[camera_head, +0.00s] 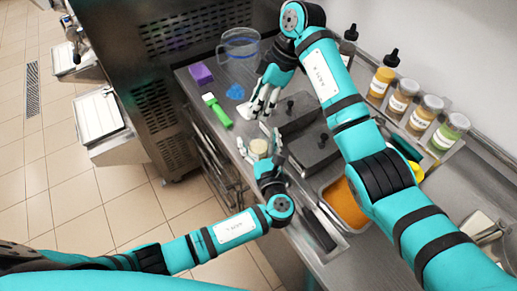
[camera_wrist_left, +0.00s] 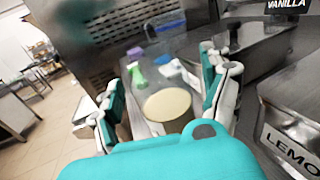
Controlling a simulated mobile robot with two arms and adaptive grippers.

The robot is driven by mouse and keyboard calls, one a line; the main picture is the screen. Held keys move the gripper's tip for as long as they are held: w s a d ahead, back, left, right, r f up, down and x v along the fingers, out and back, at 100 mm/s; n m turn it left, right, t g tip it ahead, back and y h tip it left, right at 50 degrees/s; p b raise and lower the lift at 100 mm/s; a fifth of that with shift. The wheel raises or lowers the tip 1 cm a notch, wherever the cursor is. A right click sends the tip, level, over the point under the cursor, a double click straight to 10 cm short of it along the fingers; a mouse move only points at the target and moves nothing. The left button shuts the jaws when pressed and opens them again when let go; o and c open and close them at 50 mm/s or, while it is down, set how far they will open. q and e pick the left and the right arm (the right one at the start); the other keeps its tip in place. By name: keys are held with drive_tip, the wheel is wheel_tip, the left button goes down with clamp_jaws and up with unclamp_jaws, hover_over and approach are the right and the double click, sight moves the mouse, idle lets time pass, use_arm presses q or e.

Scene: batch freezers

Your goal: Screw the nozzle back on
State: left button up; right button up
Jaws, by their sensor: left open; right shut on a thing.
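My left gripper (camera_head: 259,149) is open, its fingers apart on either side of a round cream-topped thing (camera_head: 259,146) at the counter's front edge. In the left wrist view this cream disc (camera_wrist_left: 167,104) lies between the open fingers (camera_wrist_left: 165,85), with a gap on each side. My right gripper (camera_head: 262,103) is above the counter, beyond the left one, with its fingers pointing down. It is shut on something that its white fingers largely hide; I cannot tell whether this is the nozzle. I cannot clearly make out a nozzle in either view.
Dark lidded tubs (camera_head: 313,151) lie right of the grippers. Several jars (camera_head: 397,99) line the wall.

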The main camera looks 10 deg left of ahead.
use_arm(q)
drive_tip(key=shift+w+a, duration=0.15)
drive_tip(key=shift+w, duration=0.1)
clamp_jaws()
use_arm(e)
hover_over(258, 131)
drive_tip(key=shift+f, duration=2.4)
